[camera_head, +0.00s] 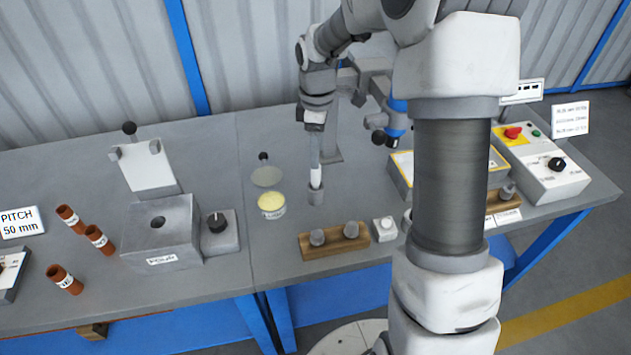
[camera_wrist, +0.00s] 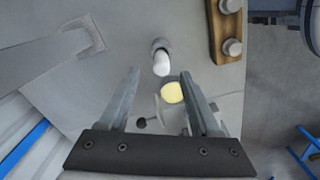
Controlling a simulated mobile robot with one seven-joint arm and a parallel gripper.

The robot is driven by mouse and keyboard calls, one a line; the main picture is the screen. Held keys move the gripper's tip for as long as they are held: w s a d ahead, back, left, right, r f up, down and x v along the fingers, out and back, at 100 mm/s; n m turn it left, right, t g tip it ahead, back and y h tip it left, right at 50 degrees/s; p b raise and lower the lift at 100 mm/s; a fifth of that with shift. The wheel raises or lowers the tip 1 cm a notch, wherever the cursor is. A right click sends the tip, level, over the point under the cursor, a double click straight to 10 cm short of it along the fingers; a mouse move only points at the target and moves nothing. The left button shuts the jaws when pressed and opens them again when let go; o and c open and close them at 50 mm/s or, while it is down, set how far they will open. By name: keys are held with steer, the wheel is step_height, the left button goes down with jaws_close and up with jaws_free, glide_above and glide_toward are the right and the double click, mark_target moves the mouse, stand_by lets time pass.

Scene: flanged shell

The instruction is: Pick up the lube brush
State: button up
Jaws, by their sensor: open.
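The lube brush (camera_head: 316,178) appears to be the slim white-ended piece standing upright in a small grey holder (camera_head: 316,197) on the bench. In the wrist view the white end (camera_wrist: 161,67) shows just beyond and between the fingertips, with the grey holder (camera_wrist: 159,45) behind it. My gripper (camera_head: 315,162) points down over it. In the wrist view my gripper (camera_wrist: 160,74) has its two fingers apart, with nothing held between them. I cannot tell whether the fingertips overlap the brush in height. A pot of pale yellow grease (camera_head: 271,202) stands left of the holder.
A round plate with a black knob (camera_head: 266,176) lies behind the grease pot. A wooden rack with grey pegs (camera_head: 334,242) is in front. A grey block (camera_head: 160,232) and brown tubes (camera_head: 68,216) stand left. A control box (camera_head: 541,165) is right. Bare bench surrounds the holder.

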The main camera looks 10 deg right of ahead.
mark_target(316, 172)
step_height(316, 172, down, 7)
steer(key=shift+a+f+b, duration=0.15)
steer(key=shift+f+b, duration=0.05)
steer(key=shift+b, duration=0.45)
steer(key=shift+r, duration=0.1)
jaws_close()
